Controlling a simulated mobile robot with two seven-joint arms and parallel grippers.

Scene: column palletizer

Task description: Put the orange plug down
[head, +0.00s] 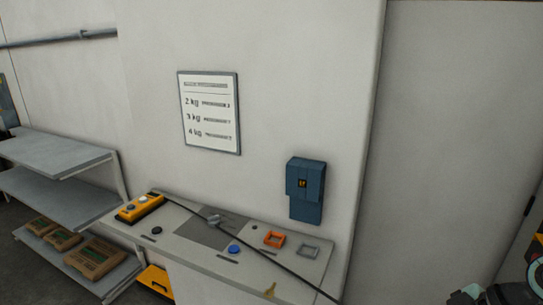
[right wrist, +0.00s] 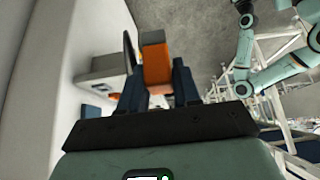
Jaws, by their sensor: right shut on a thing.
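The orange plug (right wrist: 156,62) shows in the right wrist view as an orange block with a darker, greyish-brown top end. My right gripper (right wrist: 160,88) is shut on it, with a dark finger on each side. The plug is held in the air, apart from the console. In the head view an orange square frame (head: 275,239) and a grey square frame (head: 309,250) lie on the grey console (head: 180,255). The plug cannot be made out in the head view. My left gripper is not seen in either view.
A yellow pendant (head: 140,207) lies at the console's left end, and a dark cable crosses the top. A blue button (head: 234,249) and a black button (head: 156,230) sit there. A blue box (head: 306,189) hangs on the wall. Shelves (head: 55,155) with cartons stand left.

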